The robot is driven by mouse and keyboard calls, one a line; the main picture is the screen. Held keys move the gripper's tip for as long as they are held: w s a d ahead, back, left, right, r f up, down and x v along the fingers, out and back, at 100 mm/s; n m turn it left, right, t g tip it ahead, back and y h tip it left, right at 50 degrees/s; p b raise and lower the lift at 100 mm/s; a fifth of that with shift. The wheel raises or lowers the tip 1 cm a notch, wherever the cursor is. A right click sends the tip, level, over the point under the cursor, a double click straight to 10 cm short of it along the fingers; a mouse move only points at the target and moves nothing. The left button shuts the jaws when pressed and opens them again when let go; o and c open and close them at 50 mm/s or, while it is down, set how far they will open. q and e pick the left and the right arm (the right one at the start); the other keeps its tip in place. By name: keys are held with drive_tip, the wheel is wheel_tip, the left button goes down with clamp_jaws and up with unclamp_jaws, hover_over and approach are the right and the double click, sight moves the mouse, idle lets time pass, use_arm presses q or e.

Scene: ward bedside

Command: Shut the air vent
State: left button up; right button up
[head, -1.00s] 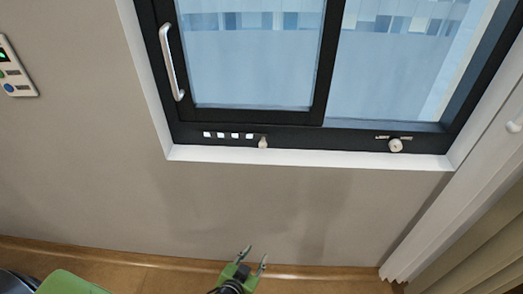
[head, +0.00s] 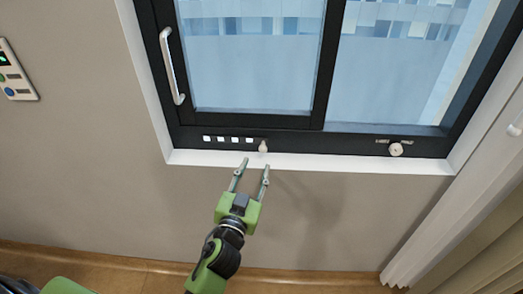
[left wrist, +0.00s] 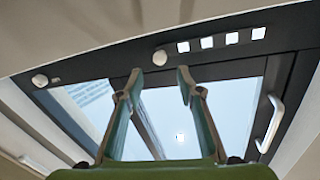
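The air vent (head: 228,139) is a row of several bright slots in the dark lower window frame. A small pale knob (head: 263,147) sits just right of the slots in the head view. In the left wrist view, which is upside down, the slots (left wrist: 222,40) show right of the knob (left wrist: 160,57). My left gripper (head: 255,165) is open and empty, its fingers pointing up at the knob. In the left wrist view the knob appears between and just beyond the fingertips (left wrist: 160,76), with no clear contact. My right gripper is not in view.
A second round knob (head: 396,149) sits on the frame at the right. The sliding pane has a silver handle (head: 172,66). A curtain (head: 450,205) hangs at the right and a wall panel (head: 16,72) is at the left. The wall below the window is clear.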

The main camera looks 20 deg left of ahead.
sight(262, 152)
use_arm(q)
drive_tip(key=w, duration=0.7)
drive_tip(key=shift+w+a, duration=0.25)
drive_tip(key=shift+w, duration=0.15)
